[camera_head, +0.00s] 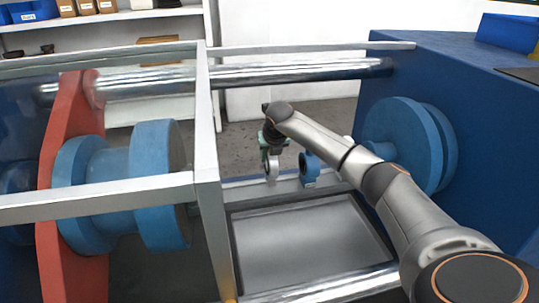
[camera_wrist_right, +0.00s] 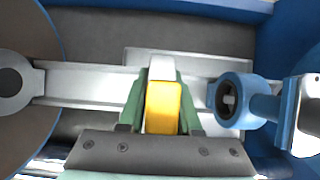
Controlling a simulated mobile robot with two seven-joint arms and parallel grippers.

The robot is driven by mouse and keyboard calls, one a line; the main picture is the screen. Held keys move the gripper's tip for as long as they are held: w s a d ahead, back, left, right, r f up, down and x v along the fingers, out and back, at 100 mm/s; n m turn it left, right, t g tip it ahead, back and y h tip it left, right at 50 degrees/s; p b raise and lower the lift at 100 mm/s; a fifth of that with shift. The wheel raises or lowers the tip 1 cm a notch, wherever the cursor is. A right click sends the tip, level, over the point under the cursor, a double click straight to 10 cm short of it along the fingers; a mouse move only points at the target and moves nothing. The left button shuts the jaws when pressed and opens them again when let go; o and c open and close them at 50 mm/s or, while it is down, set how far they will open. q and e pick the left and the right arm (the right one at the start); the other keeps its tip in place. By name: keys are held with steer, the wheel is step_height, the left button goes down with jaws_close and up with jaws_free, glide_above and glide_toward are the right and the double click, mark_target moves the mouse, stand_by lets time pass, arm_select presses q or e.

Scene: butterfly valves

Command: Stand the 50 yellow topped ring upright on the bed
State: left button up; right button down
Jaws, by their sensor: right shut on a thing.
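My right gripper (camera_head: 268,146) reaches down over the metal bed (camera_head: 322,186) between the two blue flanged ends. In the right wrist view its green fingers (camera_wrist_right: 161,100) are shut on the yellow topped ring (camera_wrist_right: 163,108), with the yellow top between them. In the head view the ring's pale body (camera_head: 271,169) hangs below the fingers, upright, low over the bed. I cannot tell whether its foot touches the bed. My left gripper is not in view.
A blue ring valve (camera_head: 309,168) stands on the bed just right of the held ring; it also shows in the right wrist view (camera_wrist_right: 230,99). A blue flange (camera_head: 404,143) is at right, another (camera_head: 160,185) at left by a red plate (camera_head: 63,170). A grey frame post (camera_head: 212,170) stands nearby.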

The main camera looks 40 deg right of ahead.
steer(key=shift+f, duration=0.2)
stand_by(0.4)
steer(key=shift+f+b, duration=0.6)
steer(key=shift+f, duration=0.7)
stand_by(2.1)
steer(key=c, duration=1.1)
jaws_free()
steer(key=shift+o, duration=0.7)
steer(key=o, duration=0.6)
steer(key=shift+c, duration=0.2)
steer(key=shift+f, duration=0.1)
